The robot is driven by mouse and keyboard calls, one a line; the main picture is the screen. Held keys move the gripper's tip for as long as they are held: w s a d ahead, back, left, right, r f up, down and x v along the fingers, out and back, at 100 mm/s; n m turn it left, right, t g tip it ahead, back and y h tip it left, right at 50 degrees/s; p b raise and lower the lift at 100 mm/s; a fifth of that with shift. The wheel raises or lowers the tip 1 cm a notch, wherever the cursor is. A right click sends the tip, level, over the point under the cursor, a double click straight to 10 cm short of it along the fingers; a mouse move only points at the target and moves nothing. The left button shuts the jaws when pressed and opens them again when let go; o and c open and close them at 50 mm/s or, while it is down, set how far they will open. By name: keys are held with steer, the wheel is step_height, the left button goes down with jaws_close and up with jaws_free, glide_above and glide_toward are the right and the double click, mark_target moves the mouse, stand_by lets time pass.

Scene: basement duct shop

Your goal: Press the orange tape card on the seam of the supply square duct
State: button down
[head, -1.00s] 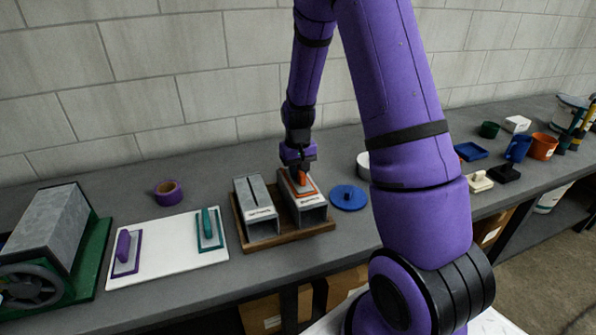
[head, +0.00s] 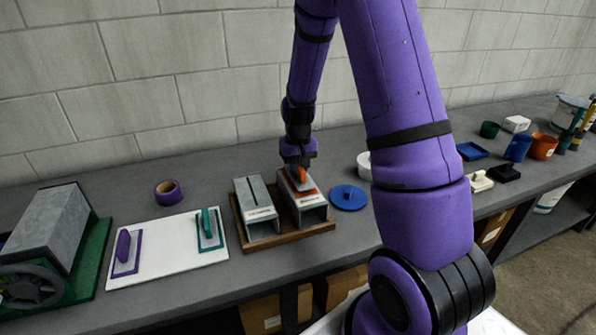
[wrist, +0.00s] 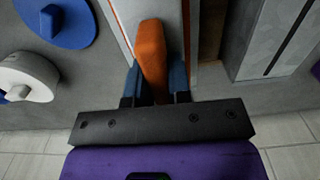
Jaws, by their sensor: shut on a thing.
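My gripper (head: 299,168) is shut on the upright orange handle of the orange tape card (head: 301,177). The handle also shows between the dark fingers in the wrist view (wrist: 151,55). The card is at the top of the right-hand grey square duct (head: 312,213); I cannot tell whether it is pressed flat or slightly above it. This duct's seam is hidden under the card and gripper. The left-hand grey duct (head: 258,205) has a bare dark seam along its top. Both ducts carry small labels too small to read, and stand on a wooden tray (head: 290,238).
A white board (head: 170,255) at left holds a purple card (head: 124,252) and a teal card (head: 208,230). A purple tape roll (head: 168,192) lies behind it. A blue knobbed disc (head: 348,198) is close right of the ducts. The block wall stands behind the bench.

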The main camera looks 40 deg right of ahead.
steer(key=shift+r, duration=3.45)
steer(key=shift+s, duration=0.1)
